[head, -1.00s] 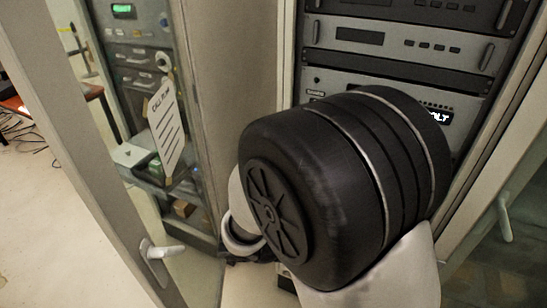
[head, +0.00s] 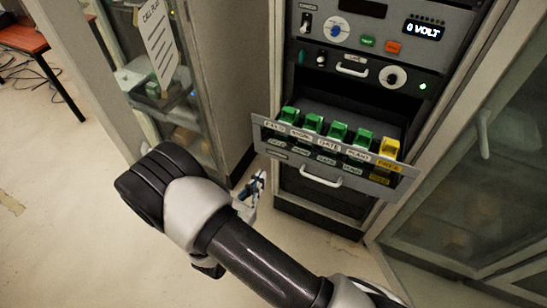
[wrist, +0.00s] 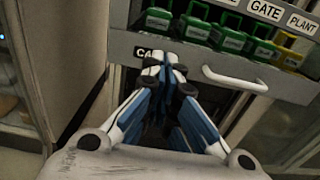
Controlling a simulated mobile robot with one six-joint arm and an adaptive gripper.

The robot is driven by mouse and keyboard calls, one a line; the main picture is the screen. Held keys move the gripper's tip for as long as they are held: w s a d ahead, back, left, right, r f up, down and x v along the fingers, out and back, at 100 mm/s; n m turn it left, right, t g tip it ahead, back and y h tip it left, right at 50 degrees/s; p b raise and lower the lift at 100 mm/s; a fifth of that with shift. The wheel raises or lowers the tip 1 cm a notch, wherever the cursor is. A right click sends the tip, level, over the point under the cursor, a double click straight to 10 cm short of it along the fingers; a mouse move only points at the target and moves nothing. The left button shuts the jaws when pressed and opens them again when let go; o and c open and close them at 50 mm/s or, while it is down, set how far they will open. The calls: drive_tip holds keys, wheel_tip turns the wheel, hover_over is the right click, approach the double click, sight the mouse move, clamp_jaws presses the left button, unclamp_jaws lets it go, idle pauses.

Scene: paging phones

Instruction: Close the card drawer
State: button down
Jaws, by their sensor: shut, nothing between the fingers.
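The card drawer (head: 264,136) is pulled out from the rack in the head view. It holds a row of green cards (head: 337,131) and a yellow one (head: 389,147) at the right end. Its front has a pale curved handle (head: 320,177). My gripper (head: 258,184) is below and left of the drawer front in the head view. In the wrist view my gripper (wrist: 166,64) is shut and empty, its tips in front of the drawer front's left part, left of the handle (wrist: 235,79). I cannot tell whether the tips touch it.
Cabinet doors with glass stand left (head: 175,60) and right (head: 470,170) of the rack.

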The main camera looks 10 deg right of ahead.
sight(278, 150)
drive_tip(key=b+x, duration=0.1)
drive_tip(key=x, duration=0.9)
drive_tip(key=shift+w+d+b, duration=0.1)
drive_tip(key=shift+d+b, duration=0.05)
drive_tip(key=shift+b, duration=0.15)
